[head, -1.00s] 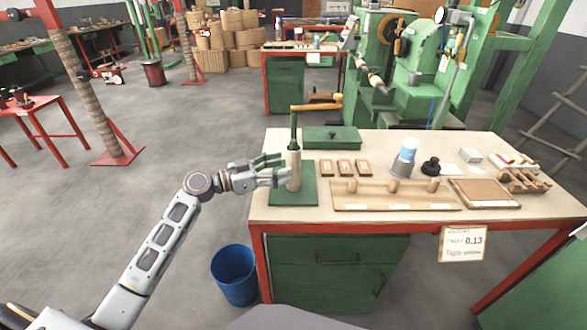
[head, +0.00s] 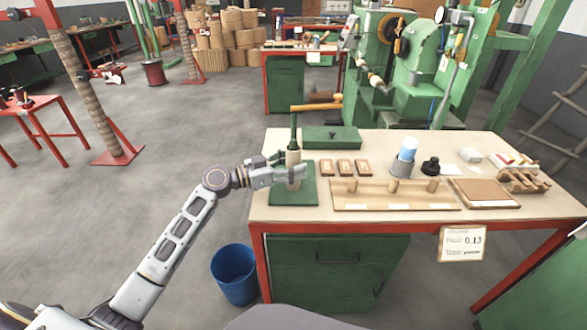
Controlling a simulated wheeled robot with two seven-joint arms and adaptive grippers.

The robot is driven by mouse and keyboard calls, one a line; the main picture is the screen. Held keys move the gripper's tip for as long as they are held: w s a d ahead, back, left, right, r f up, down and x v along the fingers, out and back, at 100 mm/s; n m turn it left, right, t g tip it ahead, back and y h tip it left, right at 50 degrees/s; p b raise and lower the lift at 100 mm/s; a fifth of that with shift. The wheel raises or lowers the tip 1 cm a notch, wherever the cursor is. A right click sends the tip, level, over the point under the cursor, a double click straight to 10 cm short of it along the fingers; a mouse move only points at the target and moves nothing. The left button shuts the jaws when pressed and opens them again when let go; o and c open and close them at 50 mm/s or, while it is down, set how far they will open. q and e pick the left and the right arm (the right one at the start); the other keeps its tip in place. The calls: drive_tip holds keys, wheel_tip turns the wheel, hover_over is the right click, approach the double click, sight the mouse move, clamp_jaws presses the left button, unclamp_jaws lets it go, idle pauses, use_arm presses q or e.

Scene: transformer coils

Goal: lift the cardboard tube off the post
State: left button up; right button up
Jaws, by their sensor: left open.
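The post rises from a green base plate (head: 300,197) at the left end of the workbench. My left gripper (head: 290,172) is open and level at the tube's middle and lower part, reaching in from the left. One finger passes in front of the tube and hides part of it; the other shows at its far left side. I cannot tell whether the fingers touch it. My right gripper is not in view.
A blue bin (head: 234,275) stands on the floor below.

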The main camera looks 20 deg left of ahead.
sight(294, 149)
use_arm(q)
drive_tip(key=shift+c, duration=0.4)
drive_tip(key=c, duration=1)
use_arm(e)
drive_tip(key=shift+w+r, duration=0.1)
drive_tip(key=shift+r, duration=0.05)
use_arm(q)
drive_tip(key=shift+r, duration=0.5)
wheel_tip(294, 149, up, 5)
drive_tip(key=shift+f+p, duration=0.2)
drive_tip(key=shift+p, duration=0.25)
wheel_tip(294, 149, up, 22)
drive_tip(key=p, duration=0.3)
drive_tip(key=shift+r, duration=0.2)
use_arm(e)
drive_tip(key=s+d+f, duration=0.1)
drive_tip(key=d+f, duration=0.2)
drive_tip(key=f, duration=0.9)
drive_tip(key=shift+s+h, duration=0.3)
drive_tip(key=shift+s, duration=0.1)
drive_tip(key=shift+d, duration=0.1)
